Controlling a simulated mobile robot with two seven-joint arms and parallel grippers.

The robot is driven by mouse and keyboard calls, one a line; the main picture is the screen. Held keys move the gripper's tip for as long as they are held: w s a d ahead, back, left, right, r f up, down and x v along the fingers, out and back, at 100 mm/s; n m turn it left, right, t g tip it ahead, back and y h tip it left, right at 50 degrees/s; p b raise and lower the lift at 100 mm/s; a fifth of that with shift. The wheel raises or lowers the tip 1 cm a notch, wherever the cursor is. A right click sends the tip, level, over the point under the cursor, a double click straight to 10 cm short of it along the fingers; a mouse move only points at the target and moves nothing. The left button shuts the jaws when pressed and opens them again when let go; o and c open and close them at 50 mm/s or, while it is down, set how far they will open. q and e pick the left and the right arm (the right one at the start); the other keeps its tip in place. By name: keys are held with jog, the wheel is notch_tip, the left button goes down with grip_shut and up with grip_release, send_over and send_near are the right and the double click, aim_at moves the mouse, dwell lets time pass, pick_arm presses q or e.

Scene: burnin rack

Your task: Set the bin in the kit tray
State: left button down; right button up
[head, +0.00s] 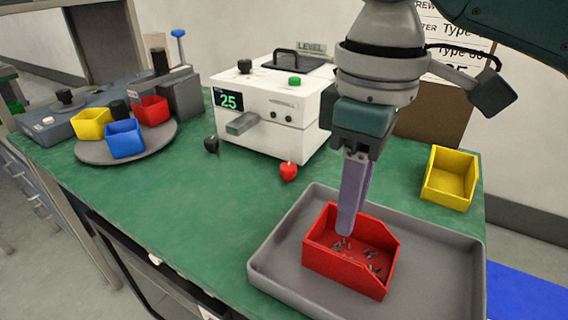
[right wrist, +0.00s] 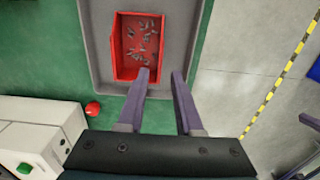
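A red bin (head: 345,271) with several small screws in it sits inside the grey kit tray (head: 436,258) at the front right of the bench. The bin also shows in the right wrist view (right wrist: 122,45), within the tray's walls (right wrist: 180,30). My right gripper (head: 348,232) points down at the bin's back side in the head view. My left gripper is out of view.
A yellow bin (head: 450,178) stands behind the tray at right. A white tester (head: 268,108) stands at the back, with a red knob (head: 289,171) before it. A round turntable (head: 108,154) at left carries yellow, blue and red bins. Green bench (head: 190,210) is clear between.

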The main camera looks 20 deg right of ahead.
jog(key=s+a+f+m+t+y, duration=0.25)
jog(key=s+a+f, duration=0.25)
jog(key=s+a, duration=0.3)
jog(key=s+d+m+t+h, duration=0.1)
jog(key=s+d+m+h, duration=0.1)
jog(key=s+d, duration=0.6)
jog(key=shift+s+d+f+m, duration=0.2)
jog(key=shift+d+f+m, duration=0.05)
jog(key=shift+d+m, duration=0.65)
notch_tip(320, 180, up, 46)
jog(key=p, duration=4.5)
jog(key=shift+f+p, duration=0.2)
jog(key=shift+p, duration=0.1)
